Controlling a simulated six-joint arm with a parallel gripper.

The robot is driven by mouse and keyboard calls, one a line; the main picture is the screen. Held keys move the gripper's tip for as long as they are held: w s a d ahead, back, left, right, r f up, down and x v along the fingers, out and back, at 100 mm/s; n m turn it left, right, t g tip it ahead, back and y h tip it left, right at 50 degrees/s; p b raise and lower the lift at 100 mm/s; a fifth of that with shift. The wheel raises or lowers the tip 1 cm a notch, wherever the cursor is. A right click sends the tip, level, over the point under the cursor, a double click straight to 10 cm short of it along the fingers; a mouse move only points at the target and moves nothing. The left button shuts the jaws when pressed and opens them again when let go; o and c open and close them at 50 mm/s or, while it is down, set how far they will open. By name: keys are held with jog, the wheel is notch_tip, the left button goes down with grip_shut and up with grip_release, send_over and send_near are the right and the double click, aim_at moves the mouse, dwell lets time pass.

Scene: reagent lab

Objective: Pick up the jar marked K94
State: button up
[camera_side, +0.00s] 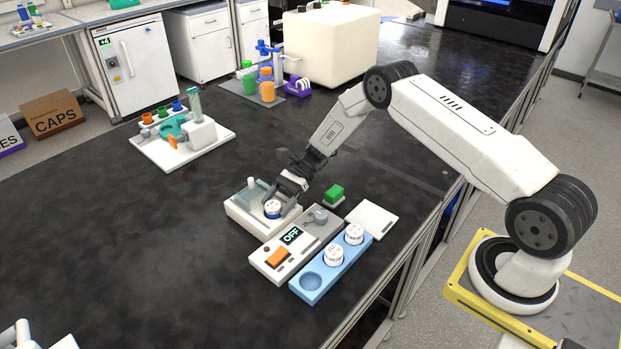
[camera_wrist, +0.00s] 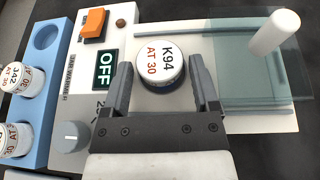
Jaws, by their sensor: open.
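The jar marked K94 (camera_wrist: 162,62) has a white lid that reads "K94" and "AT 30". In the side view the jar (camera_side: 272,208) stands on a white device (camera_side: 243,222) with a small white post. My gripper (camera_wrist: 163,78) is open, with one dark finger on each side of the jar. I cannot tell whether the fingers touch it. In the side view my gripper (camera_side: 283,192) is low over the device, and it partly covers the jar's surroundings.
Left of the device in the wrist view is a warmer panel (camera_wrist: 103,20) with an "OFF" display, orange switch and grey knob. A blue rack (camera_side: 312,294) holds two white-lidded jars and one empty well. A green block (camera_side: 334,192) and white plate (camera_side: 373,219) lie nearby.

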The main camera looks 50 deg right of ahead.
jog(key=shift+c, duration=0.2)
dwell(0.3)
jog(key=c, duration=1)
jog(key=shift+r, duration=0.15)
jog(key=shift+r, duration=0.8)
jog(key=s+r, duration=1.1)
jog(key=s, duration=0.3)
jog(key=shift+d, duration=0.3)
